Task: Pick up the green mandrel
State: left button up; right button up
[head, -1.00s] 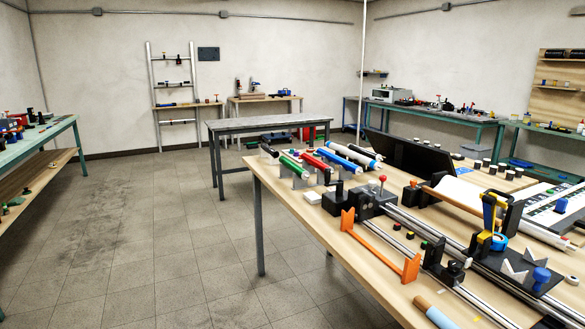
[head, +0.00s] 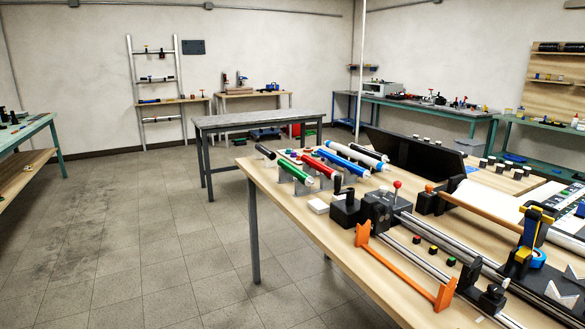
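The green mandrel (head: 293,170) lies on a rack near the far left corner of the wooden workbench (head: 307,215). It is a green cylinder with a pale near end. A red mandrel (head: 318,166) lies just to its right, and blue and white ones (head: 347,157) lie beyond. Neither of my grippers shows in the head view.
A winding machine (head: 372,210) with steel rails and an orange bracket (head: 410,270) takes up the near part of the bench. A black screen (head: 413,155) stands behind it. A grey table (head: 258,121) stands beyond. The tiled floor (head: 140,240) left of the bench is clear.

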aim_at(307, 180)
jog(key=i+j+z, duration=0.3)
jog(key=i+j, duration=1)
jog(key=j, duration=0.15)
